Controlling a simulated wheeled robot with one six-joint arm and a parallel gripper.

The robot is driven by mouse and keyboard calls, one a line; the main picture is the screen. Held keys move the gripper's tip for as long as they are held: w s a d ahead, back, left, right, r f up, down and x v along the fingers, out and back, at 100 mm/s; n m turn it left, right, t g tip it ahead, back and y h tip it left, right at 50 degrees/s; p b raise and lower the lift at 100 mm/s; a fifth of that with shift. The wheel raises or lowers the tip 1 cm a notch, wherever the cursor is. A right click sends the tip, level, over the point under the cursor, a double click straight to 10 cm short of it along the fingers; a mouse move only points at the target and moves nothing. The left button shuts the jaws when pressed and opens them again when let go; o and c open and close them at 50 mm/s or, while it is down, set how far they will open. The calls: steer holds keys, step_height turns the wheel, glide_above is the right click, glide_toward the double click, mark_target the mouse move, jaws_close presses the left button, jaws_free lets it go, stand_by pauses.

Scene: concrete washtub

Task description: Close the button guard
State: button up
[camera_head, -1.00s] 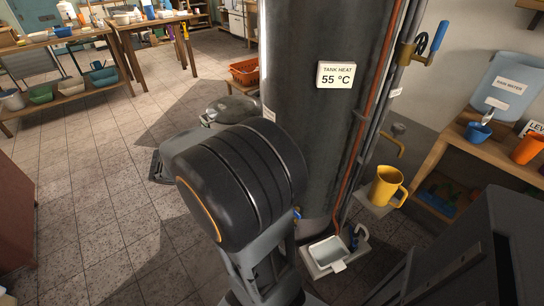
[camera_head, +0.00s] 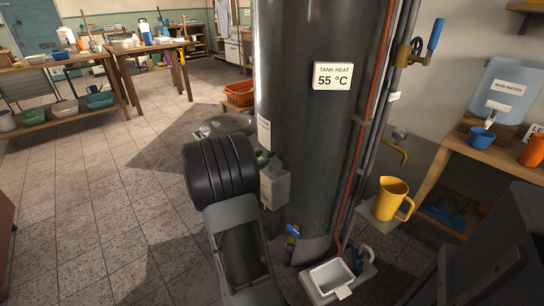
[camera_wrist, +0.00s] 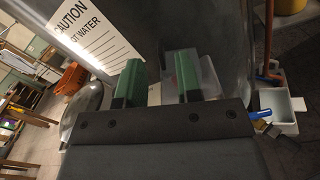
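A grey box (camera_head: 275,186) is fixed to the side of the dark tank in the head view, just right of my wrist. Its button is not clear to see. In the wrist view a pale, see-through panel (camera_wrist: 209,76), which looks like the button guard, stands behind and beside the right fingertip. Its exact tilt is hard to tell. My gripper (camera_wrist: 160,62) has two green fingers spread apart, with nothing seen held between them. They point toward the tank near the box; contact cannot be told. In the head view the gripper is mostly hidden behind my wrist.
The tall tank (camera_head: 320,130) has pipes and a blue-handled valve on its right. A yellow jug (camera_head: 390,198) and a white tray (camera_head: 331,277) stand beside it. An orange crate (camera_head: 239,93) lies behind. The tiled floor at left is open.

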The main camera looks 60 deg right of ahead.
mark_target(272, 153)
steer(key=shift+b+x, duration=0.35)
steer(key=shift+x, duration=2.25)
steer(key=shift+c, duration=0.3)
jaws_close()
